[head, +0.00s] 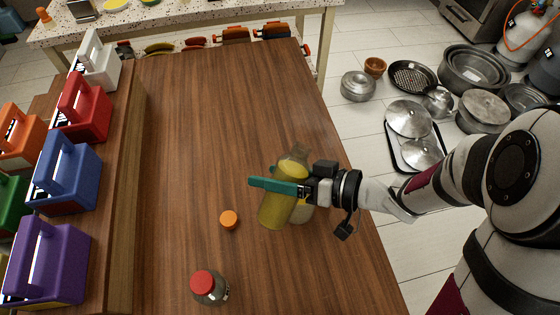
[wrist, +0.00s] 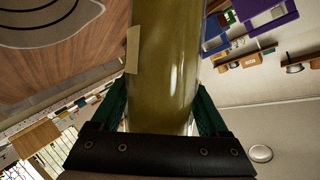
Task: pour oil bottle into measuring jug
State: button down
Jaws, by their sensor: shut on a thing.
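The oil bottle (head: 273,211) is clear with yellow-green oil, and is tilted in the head view. My gripper (head: 280,184) is shut on it around the middle, its green fingers on either side. In the wrist view the bottle (wrist: 165,65) fills the middle between the fingers, with a beige label edge on its left. A pale yellowish container (head: 303,213), perhaps the measuring jug, shows partly behind the bottle and beneath my gripper. Most of it is hidden, so I cannot tell whether the bottle touches it or oil flows.
An orange cap (head: 229,219) and a red-lidded jar (head: 209,288) stand on the wooden table (head: 200,130). Coloured caddies, including a blue one (head: 66,178), line the raised left ledge. Pots and pans (head: 471,70) lie on the floor at right. The table's far half is clear.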

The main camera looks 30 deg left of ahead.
aim_at(267, 195)
jog(key=shift+s+f+m+g, duration=0.5)
jog(key=shift+s+m, duration=0.1)
jog(key=shift+m, duration=0.4)
jog(key=shift+s+f+m+g+y, duration=0.3)
jog(key=shift+f+m, duration=0.15)
jog(key=shift+m, duration=0.1)
jog(key=shift+s+f+m+g+y, duration=0.2)
jog(key=shift+f+m+y, duration=0.15)
jog(key=shift+m, duration=0.2)
jog(key=shift+s+f+m+g, duration=0.15)
jog(key=shift+f+m+g, duration=0.25)
jog(key=shift+f+m, duration=0.35)
jog(key=shift+f+m+g+y, duration=0.3)
jog(key=shift+f+m+y, duration=0.15)
jog(key=shift+f+m, duration=0.35)
dwell(1.9)
jog(key=shift+r, duration=0.1)
